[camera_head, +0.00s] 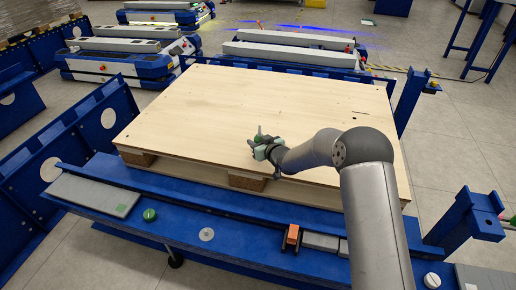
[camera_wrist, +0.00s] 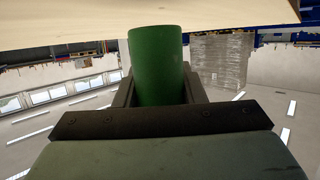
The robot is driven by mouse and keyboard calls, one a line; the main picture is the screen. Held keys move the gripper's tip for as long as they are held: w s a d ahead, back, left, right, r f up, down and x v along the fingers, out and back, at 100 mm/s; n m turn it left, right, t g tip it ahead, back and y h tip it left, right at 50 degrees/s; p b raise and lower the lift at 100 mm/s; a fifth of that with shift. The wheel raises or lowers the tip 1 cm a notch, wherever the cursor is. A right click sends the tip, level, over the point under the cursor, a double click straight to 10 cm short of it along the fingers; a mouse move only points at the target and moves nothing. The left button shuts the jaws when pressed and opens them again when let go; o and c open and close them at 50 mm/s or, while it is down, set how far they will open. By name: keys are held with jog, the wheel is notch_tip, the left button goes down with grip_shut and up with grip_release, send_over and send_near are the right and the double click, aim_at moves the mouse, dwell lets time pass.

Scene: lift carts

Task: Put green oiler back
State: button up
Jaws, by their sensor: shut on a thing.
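My gripper (camera_head: 262,150) is at the front part of the wooden board in the head view, with the arm reaching in from the right. It is shut on the green oiler. In the wrist view the green oiler (camera_wrist: 155,62) is a dark green cylinder between the two black fingers of my gripper (camera_wrist: 160,97). In the head view only a small green part of the oiler (camera_head: 259,134) shows at the gripper. Whether the oiler touches the board cannot be told.
The large wooden board (camera_head: 230,100) lies on a blue cart frame (camera_head: 190,205). On the frame's front ledge are a green round knob (camera_head: 150,215), a pale disc (camera_head: 206,234) and an orange-topped block (camera_head: 292,236). More blue carts (camera_head: 120,65) stand behind. The board's top is mostly clear.

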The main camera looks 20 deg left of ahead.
jog(key=shift+f, duration=1.1)
jog(key=shift+f+b, duration=0.2)
jog(key=shift+b, duration=0.2)
jog(key=o, duration=1.1)
jog(key=shift+d, duration=0.1)
jog(key=shift+r, duration=0.2)
jog(key=shift+s+d+r+p, duration=0.15)
jog(key=shift+p, duration=0.25)
jog(key=p+v, duration=0.2)
jog(key=v, duration=0.9)
jog(key=shift+s+d, duration=0.15)
jog(key=shift+d, duration=0.05)
